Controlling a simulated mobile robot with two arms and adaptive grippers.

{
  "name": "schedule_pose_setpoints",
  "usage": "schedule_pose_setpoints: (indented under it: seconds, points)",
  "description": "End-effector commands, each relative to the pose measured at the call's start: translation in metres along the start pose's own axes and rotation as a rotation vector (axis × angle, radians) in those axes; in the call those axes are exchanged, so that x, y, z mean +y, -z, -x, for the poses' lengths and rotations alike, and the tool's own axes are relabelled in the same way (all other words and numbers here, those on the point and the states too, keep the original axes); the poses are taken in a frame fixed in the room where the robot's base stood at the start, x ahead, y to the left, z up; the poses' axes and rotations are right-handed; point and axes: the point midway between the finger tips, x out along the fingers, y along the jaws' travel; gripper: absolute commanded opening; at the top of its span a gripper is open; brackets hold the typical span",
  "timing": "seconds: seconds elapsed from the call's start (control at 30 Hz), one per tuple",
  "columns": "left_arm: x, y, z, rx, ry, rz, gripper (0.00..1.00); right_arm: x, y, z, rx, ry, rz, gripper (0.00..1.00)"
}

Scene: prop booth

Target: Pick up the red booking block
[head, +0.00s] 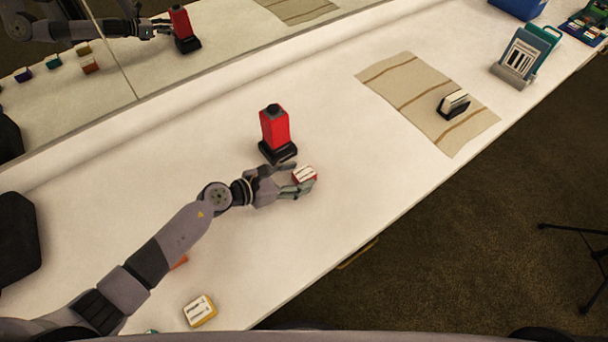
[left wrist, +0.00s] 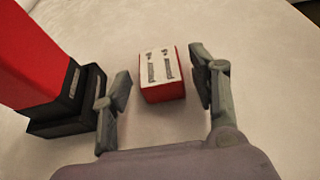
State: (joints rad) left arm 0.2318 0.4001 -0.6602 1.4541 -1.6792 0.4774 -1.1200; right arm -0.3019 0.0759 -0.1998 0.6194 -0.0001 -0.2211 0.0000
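The red booking block (head: 305,174) is a small red block with a white printed top, on the white table. In the left wrist view the block (left wrist: 162,75) sits between the two fingers, with clear gaps on both sides. My left gripper (head: 291,178) is open around it; its fingertips also show in the left wrist view (left wrist: 158,85). In the head view a finger partly hides the block's near side. My right gripper is not in view.
A tall red device on a black base (head: 274,131) stands close beside my left gripper. A striped mat (head: 405,85) bears a dark block with a white top (head: 454,103). A yellow block (head: 200,311) lies near the front. A mirror (head: 130,60) runs along the back.

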Motion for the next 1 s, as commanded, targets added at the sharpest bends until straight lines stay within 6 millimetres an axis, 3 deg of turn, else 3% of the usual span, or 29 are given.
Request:
schedule_pose_setpoints:
  seconds: [0.63,1.0]
  points:
    - [0.0001,0.0000,0.0004,0.000,0.000,0.000,0.09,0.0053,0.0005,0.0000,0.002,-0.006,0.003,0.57]
    - [0.0004,-0.0068,0.0030,-0.001,0.000,-0.003,0.09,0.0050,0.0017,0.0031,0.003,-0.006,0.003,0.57]
